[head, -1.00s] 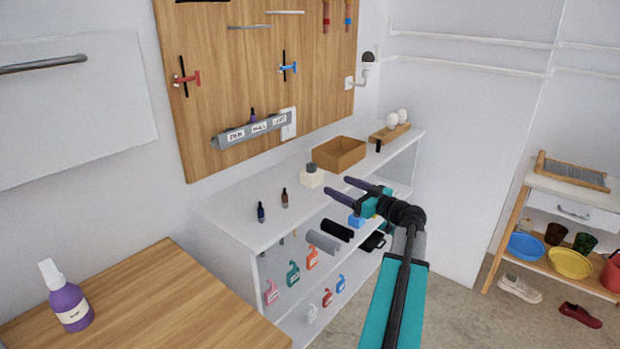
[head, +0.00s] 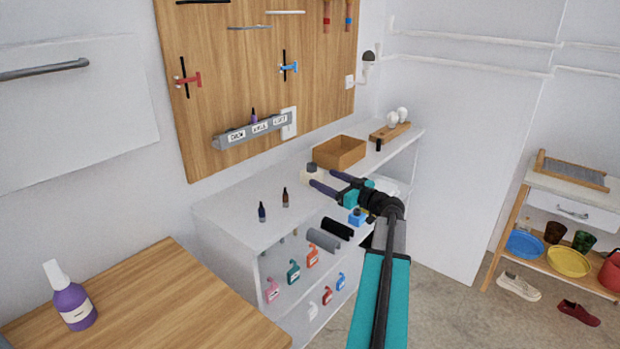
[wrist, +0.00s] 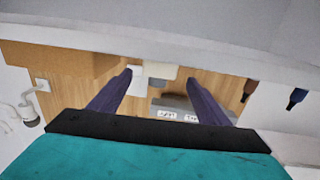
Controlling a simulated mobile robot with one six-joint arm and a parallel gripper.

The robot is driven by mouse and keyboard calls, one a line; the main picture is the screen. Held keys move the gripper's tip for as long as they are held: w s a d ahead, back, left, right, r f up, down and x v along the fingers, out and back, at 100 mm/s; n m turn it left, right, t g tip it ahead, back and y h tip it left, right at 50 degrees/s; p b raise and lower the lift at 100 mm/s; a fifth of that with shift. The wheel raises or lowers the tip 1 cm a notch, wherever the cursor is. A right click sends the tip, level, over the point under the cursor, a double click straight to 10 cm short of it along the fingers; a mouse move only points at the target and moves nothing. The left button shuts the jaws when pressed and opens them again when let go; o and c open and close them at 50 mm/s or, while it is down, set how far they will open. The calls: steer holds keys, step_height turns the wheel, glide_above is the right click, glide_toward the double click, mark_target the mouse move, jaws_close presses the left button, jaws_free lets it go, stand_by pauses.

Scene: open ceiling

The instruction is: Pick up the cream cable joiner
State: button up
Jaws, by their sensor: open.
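The cream cable joiner (head: 306,176) is a small cream block with a dark grey top. It stands on the white shelf unit's top, in front of the brown box. My gripper (head: 326,181) is open, with its two dark purple fingers pointing toward the joiner, and the fingertips are just to its right in the head view. In the wrist view the joiner (wrist: 164,72) appears upside down between the fingertips (wrist: 160,77). I see no contact, and the exact gap in depth is hard to tell.
The brown open box (head: 339,152) stands close behind the joiner. Two small dark bottles (head: 273,205) stand to its left on the shelf top (head: 235,215). A grey labelled rail (head: 252,130) is on the wooden wall board. A wooden table (head: 150,300) is at lower left.

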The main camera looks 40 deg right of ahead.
mark_target(318, 174)
steer(key=shift+w+p, duration=0.8)
steer(key=shift+w, duration=1.6)
steer(key=c, duration=1.2)
steer(key=shift+o, duration=0.2)
steer(key=shift+r, duration=0.15)
steer(key=shift+r+b, duration=0.55)
steer(key=shift+r, duration=0.85)
steer(key=shift+s+d+r, duration=0.1)
steer(key=shift+s+r, duration=0.2)
steer(key=s+d+r+b, duration=0.1)
steer(key=s+b, duration=0.2)
steer(key=s, duration=1.2)
steer(key=shift+s+d+r, duration=0.2)
steer(key=shift+d, duration=0.2)
